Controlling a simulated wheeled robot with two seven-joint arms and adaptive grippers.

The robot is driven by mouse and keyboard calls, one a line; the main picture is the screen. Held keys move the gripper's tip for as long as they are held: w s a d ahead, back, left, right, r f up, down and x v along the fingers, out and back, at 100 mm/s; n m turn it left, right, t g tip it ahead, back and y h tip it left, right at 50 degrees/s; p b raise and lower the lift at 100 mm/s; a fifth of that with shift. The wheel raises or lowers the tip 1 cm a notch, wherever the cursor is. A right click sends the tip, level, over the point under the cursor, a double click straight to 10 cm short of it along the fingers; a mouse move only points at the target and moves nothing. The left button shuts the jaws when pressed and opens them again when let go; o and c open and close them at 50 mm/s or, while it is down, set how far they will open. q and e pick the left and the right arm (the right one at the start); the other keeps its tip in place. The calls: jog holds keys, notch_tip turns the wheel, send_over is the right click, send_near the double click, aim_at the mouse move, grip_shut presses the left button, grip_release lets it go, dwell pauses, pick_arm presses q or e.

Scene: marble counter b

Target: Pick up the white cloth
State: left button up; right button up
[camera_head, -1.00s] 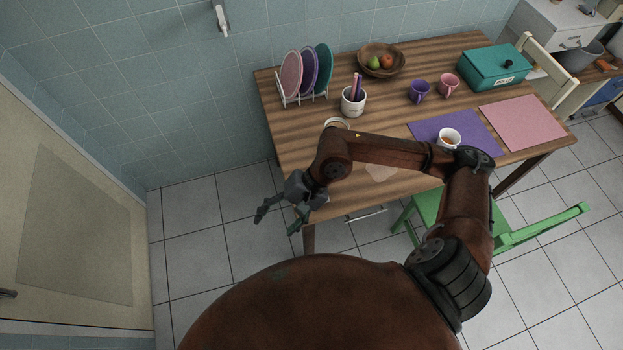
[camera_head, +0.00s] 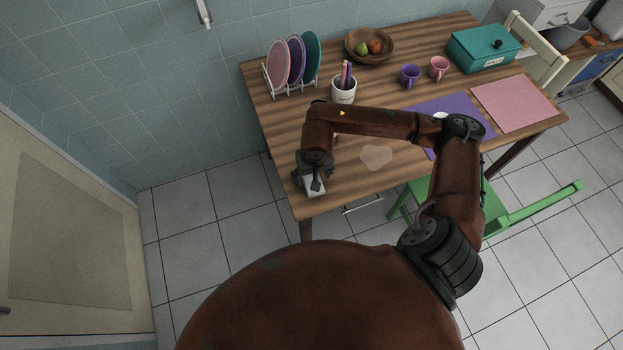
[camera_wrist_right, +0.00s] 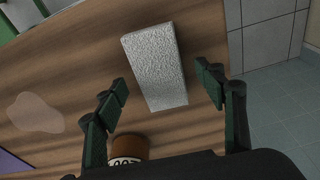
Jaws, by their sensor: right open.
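The white cloth is a folded, textured rectangular pad on the wooden table (camera_head: 350,185), near its front left corner. In the head view the white cloth (camera_head: 316,189) is partly hidden by my right gripper (camera_head: 310,178), which hangs over it. In the right wrist view the cloth (camera_wrist_right: 155,62) lies between the two spread fingers of my right gripper (camera_wrist_right: 163,83), with a gap on each side. The right gripper is open and holds nothing. My left gripper is not in view.
A pale patch (camera_head: 376,157) lies right of the cloth. A brown lettered container (camera_wrist_right: 128,148) shows below the cloth in the wrist view. A pencil cup (camera_head: 343,90) and plate rack (camera_head: 293,88) stand behind. A green chair (camera_head: 510,215) is at the table's front.

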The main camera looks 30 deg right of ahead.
jog(key=shift+f, duration=0.3)
jog(key=shift+c, duration=0.4)
jog(key=shift+c, duration=0.7)
jog(key=c, duration=1)
jog(key=shift+r, duration=0.15)
